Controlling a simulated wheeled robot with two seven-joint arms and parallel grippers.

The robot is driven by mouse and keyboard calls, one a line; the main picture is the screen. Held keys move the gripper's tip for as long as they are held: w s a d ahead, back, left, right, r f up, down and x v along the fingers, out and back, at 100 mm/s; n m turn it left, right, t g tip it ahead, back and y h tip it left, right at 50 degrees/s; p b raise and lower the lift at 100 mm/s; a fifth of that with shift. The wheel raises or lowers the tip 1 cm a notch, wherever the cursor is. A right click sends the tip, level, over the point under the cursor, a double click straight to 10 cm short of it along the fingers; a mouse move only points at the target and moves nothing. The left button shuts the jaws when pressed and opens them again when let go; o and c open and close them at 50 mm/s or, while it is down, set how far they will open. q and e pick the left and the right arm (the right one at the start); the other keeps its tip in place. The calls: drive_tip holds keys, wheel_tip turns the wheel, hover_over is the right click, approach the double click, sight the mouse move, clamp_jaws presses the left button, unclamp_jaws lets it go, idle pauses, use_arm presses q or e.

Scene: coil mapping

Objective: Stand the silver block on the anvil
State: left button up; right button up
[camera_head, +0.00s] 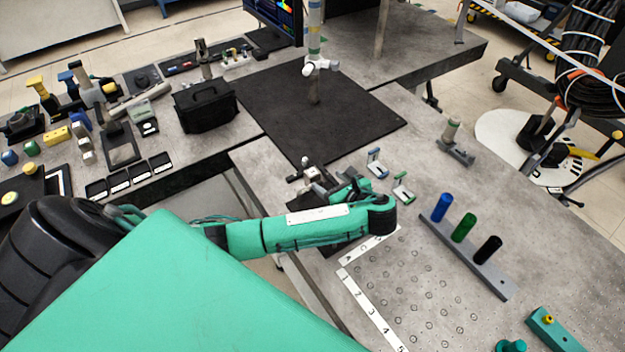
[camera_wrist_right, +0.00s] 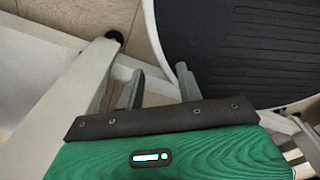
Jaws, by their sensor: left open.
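My left gripper (camera_head: 322,187) is at the end of the green arm, low over the grey table by the front edge of the black mat. Its jaws are open. A small silvery block (camera_head: 311,173) shows right at its fingertips among dark parts, and I cannot tell whether the jaws surround it or are beside it. No anvil can be told for certain; the dark parts by the gripper are partly hidden by my arm. My right gripper (camera_wrist_right: 160,88) shows in the right wrist view with two grey fingers apart and nothing between them.
A grey rail (camera_head: 470,260) with blue, green and black cylinders stands at right. Small blue and green clamps (camera_head: 377,163) lie right of the gripper. A numbered hole grid (camera_head: 420,290) is in front. The black mat (camera_head: 320,105) is mostly bare behind, beside a black bag (camera_head: 206,106).

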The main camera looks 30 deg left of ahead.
sight(312, 172)
use_arm(q)
drive_tip(key=shift+x, duration=0.75)
drive_tip(key=shift+p+x, duration=0.8)
drive_tip(key=shift+x, duration=1.9)
drive_tip(key=shift+s+f, duration=0.1)
drive_tip(key=shift+s, duration=0.05)
drive_tip(key=c, duration=1.3)
